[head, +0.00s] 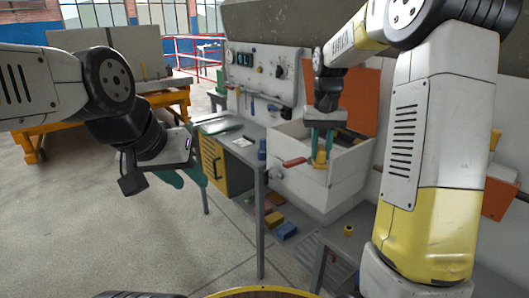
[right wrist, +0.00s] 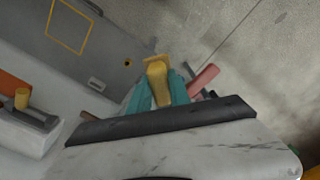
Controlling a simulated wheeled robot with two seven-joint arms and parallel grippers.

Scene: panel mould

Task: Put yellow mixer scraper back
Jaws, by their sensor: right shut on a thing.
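The yellow mixer scraper (right wrist: 157,82) is between the teal fingers of my right gripper (right wrist: 158,92) in the right wrist view. In the head view my right gripper (head: 320,146) points down in front of the white box, with the scraper's yellow part (head: 320,158) between its fingers. The rest of the scraper is hidden or too small to tell. My left gripper (head: 183,172) hangs at the left, away from the bench; its teal fingers look apart, with nothing seen between them.
Blue (head: 287,230) and yellow (head: 274,218) blocks lie low below.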

